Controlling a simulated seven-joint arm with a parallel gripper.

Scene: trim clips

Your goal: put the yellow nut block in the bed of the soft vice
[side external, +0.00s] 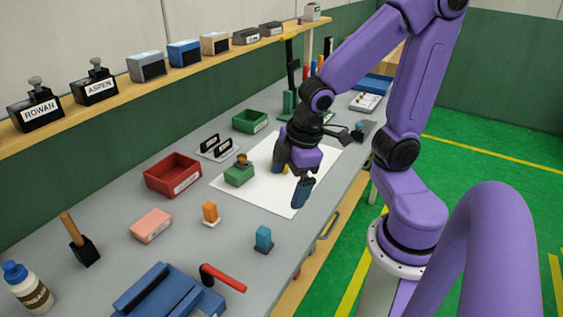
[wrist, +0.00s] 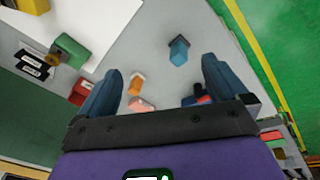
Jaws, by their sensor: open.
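A small yellow patch (side external: 285,169), perhaps the yellow nut block, shows beside my gripper (side external: 290,188) over the white sheet in the side view. It is mostly hidden by the fingers, and I cannot tell whether it touches them. A blue block-like device with a red handle, likely the soft vice (side external: 160,291), stands at the near edge, cut off by the frame. Its bed is not clearly visible.
An orange block (side external: 210,212) and a blue block (side external: 263,237) stand on the grey bench. A green block with a brass knob (side external: 239,175) is on the white sheet (side external: 285,200). A red bin (side external: 173,176), pink block (side external: 151,226) and bottle (side external: 27,287) stand left.

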